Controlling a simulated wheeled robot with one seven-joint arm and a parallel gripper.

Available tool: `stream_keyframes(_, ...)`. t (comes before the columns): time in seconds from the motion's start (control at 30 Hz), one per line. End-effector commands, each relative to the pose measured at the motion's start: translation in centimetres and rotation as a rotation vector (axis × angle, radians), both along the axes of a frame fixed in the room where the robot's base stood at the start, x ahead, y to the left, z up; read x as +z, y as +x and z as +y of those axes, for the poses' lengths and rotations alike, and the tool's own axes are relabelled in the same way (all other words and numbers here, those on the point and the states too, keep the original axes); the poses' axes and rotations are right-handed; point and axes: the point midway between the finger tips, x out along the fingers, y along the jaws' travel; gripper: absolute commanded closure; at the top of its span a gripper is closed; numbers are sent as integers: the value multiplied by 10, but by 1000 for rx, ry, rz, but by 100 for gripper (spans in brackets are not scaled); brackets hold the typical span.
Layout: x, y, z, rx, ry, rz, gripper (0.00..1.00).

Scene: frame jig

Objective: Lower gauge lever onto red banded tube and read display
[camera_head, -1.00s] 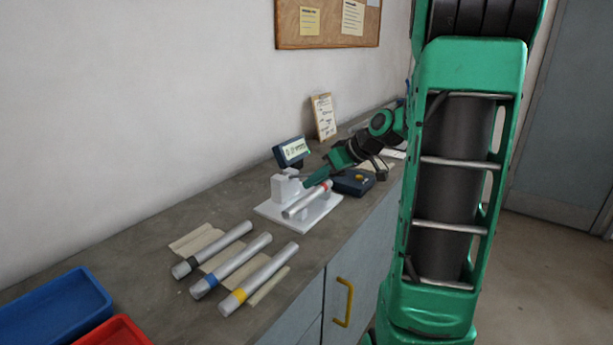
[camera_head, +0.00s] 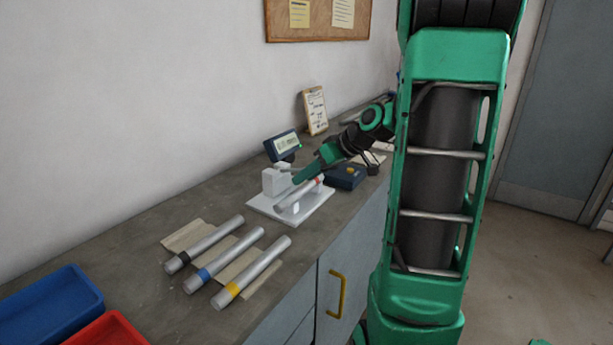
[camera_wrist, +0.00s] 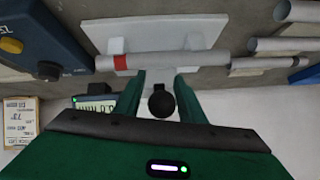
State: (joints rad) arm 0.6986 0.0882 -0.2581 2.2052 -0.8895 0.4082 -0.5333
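The red banded tube (camera_head: 292,199) lies across the white gauge stand (camera_head: 262,207) on the bench. Its red band (camera_wrist: 120,62) shows left of my fingers in the wrist view, where the tube (camera_wrist: 165,60) runs across the white stand. My gripper (camera_head: 299,178) is over the stand, beside the tube. In the wrist view my green fingers (camera_wrist: 160,82) are apart, with a round black knob (camera_wrist: 162,103) between them and visible gaps at its sides. The lever arm is mostly hidden. The display (camera_head: 286,145) stands behind the stand; its digits are too small to read surely.
Tubes with black (camera_head: 205,245), blue (camera_head: 225,260) and yellow (camera_head: 252,273) bands lie on a beige rack at the front. A dark blue box (camera_head: 345,177) with a yellow button is right of the stand. Blue (camera_head: 45,308) and red (camera_head: 110,330) trays are at lower left.

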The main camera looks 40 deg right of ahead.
Motion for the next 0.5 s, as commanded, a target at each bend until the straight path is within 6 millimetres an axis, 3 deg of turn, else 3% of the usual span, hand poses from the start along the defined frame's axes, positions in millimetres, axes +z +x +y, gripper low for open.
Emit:
stream_keyframes(0.17, 9, -7, -3, -2, -1, -2, 64)
stream_keyframes(0.5, 52, -46, -20, -2, -3, -2, 64)
